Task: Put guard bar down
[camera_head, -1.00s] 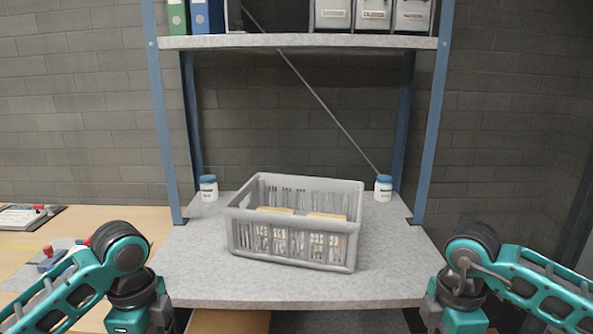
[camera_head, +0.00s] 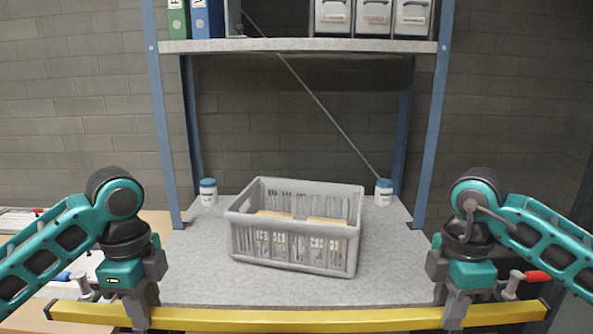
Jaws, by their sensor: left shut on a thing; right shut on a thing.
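A long yellow guard bar (camera_head: 300,320) lies level across the bottom of the head view, in front of the shelf's lower board. My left gripper (camera_head: 142,318) is shut on the bar near its left end. My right gripper (camera_head: 455,312) is shut on it near its right end. A clamp with a blue handle (camera_head: 62,276) shows beside the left gripper, and one with a red handle (camera_head: 537,276) beside the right gripper. Whether the bar touches anything below cannot be told.
A grey crate (camera_head: 295,262) with cardboard boxes stands on the lower shelf board (camera_head: 200,280). Two white jars with blue lids (camera_head: 208,192) (camera_head: 384,192) stand behind it. Blue shelf posts (camera_head: 167,130) rise on both sides. A wooden table (camera_head: 150,225) is at the left.

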